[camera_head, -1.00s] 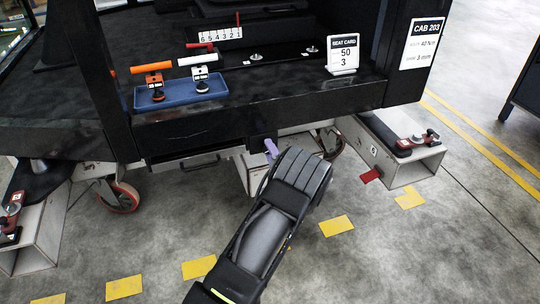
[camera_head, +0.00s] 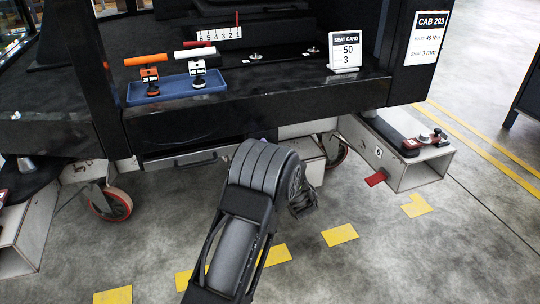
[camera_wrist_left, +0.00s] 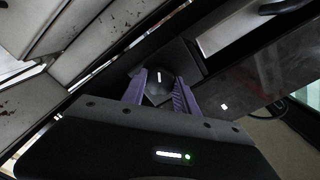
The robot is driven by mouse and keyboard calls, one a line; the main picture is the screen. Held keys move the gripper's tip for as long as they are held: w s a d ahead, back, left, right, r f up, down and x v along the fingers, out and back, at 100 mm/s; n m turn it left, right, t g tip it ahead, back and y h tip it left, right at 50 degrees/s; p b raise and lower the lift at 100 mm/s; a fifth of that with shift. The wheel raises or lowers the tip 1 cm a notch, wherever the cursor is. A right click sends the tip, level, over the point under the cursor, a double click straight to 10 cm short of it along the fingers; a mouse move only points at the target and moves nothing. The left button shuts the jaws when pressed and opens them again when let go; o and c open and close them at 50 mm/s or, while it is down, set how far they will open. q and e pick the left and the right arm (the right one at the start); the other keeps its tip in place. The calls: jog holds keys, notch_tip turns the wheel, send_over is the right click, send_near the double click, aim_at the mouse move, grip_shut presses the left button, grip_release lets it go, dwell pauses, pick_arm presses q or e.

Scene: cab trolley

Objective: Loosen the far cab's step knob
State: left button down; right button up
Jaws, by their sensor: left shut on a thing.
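The step knob (camera_wrist_left: 158,90) is dark with a white mark on its face, under the cab's edge in the left wrist view. The purple fingers of my left gripper (camera_wrist_left: 160,78) are on either side of it, shut on it. In the head view my left wrist (camera_head: 265,175) reaches under the front sill (camera_head: 270,108) of the cab labelled CAB 203 (camera_head: 428,30). There the wrist hides the knob and most of the fingers. My right gripper is not in view.
A blue tray (camera_head: 215,90) on the sill holds an orange-handled tool (camera_head: 148,72) and a white-handled tool (camera_head: 196,65). A seat card (camera_head: 345,52) stands to their right. A red tab (camera_head: 376,178) sticks out by the right trolley beam (camera_head: 420,172). Yellow marks (camera_head: 340,235) lie on open floor.

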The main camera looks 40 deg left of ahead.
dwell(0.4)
pick_arm(q)
jog(key=c, duration=0.9)
grip_release()
jog(key=shift+c, duration=0.2)
jog(key=p+v, duration=0.2)
jog(key=v, duration=0.6)
